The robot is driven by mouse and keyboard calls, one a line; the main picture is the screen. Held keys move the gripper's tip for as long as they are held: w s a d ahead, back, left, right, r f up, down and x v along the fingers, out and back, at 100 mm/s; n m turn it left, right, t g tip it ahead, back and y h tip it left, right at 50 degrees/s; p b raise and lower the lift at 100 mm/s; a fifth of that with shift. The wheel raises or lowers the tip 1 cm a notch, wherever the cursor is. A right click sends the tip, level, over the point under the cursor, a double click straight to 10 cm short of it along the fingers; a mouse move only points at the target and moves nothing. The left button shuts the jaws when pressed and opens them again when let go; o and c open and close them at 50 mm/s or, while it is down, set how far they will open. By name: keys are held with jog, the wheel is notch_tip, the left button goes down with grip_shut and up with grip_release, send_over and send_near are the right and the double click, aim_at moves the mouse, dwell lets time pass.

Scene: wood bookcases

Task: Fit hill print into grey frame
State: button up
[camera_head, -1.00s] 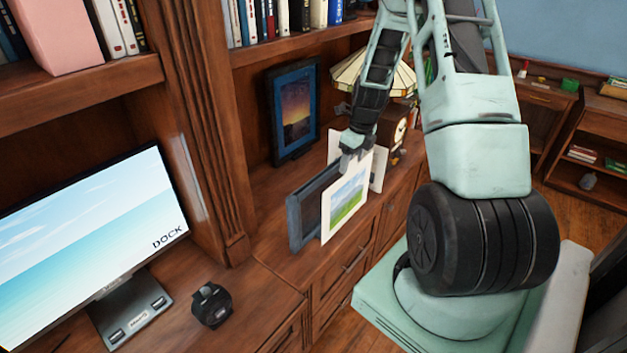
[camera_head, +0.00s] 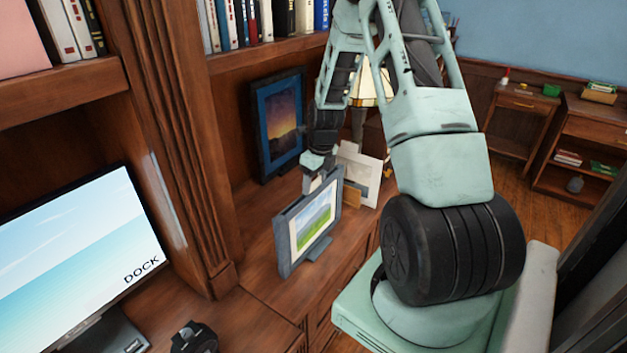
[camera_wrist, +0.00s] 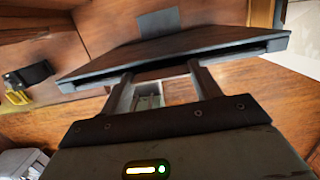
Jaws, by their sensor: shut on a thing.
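The hill print (camera_head: 313,222), a green hill under a blue sky with a pale border, sits within the grey frame (camera_head: 283,238). The frame stands upright on the wooden cabinet top, with a foot at its front. My gripper (camera_head: 311,182) is at the frame's top edge, shut on the print. The wrist view looks along the dark frame (camera_wrist: 200,52) from above, with a narrow slot along its near edge. My fingers (camera_wrist: 163,72) reach to that edge there. The print's gripped edge is hidden.
A blue-framed sunset picture (camera_head: 279,125) stands behind, against the bookcase back. Pale cards (camera_head: 362,176) and a lamp (camera_head: 366,88) stand just right of my gripper. A monitor (camera_head: 80,255) and a black object (camera_head: 195,338) are at left. The cabinet top before the frame is clear.

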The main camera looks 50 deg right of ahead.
jog(key=o, duration=1.2)
notch_tip(320, 180, up, 12)
jog(key=s+b, duration=0.2)
jog(key=b, duration=0.1)
jog(key=s+a+r+n+g+y, duration=0.1)
jog(key=a+n, duration=1)
jog(key=a, duration=0.4)
jog(key=s+a+r+n, duration=0.1)
jog(key=a+r+n, duration=0.1)
jog(key=a+n, duration=1.05)
jog(key=s+a+n, duration=1.6)
jog(key=s+n, duration=0.2)
jog(key=n, duration=0.1)
jog(key=shift+s+a+f+g+h, duration=0.15)
jog(key=shift+s+a+g+h, duration=0.15)
jog(key=shift+s+a+g, duration=0.1)
